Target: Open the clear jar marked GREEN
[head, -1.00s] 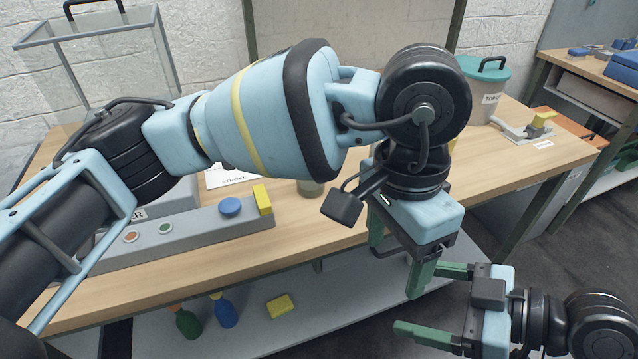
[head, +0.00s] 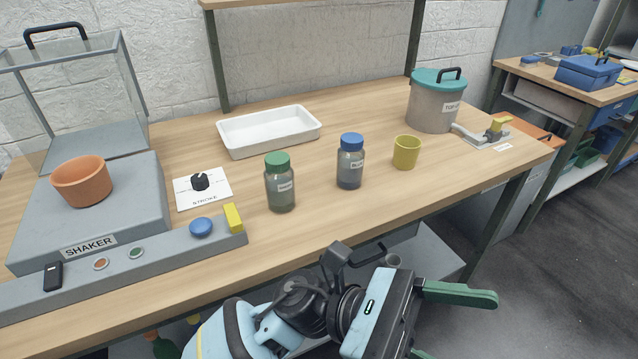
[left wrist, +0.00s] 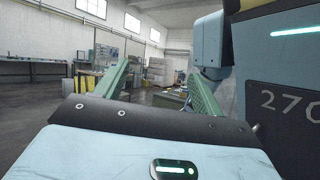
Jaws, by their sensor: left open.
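The clear jar (head: 282,195) with a green lid (head: 278,160) stands upright near the front middle of the bench. Its small label is hard to read; the lid sits on it. A similar clear jar (head: 350,172) with a blue lid stands to its right. My left gripper (head: 462,326) is low in front of the bench, apart from both jars, fingers pointing right. Its lower finger is partly cut off by the frame. In the left wrist view its two green fingers (left wrist: 155,85) are spread with nothing between them. My right gripper is out of view.
A yellow cup (head: 406,152) stands right of the jars, a white tray (head: 268,140) behind them. The grey SHAKER (head: 100,240) with an orange bowl (head: 82,182) is at left. A lidded grey bin (head: 433,108) stands back right. Bare bench lies before the jars.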

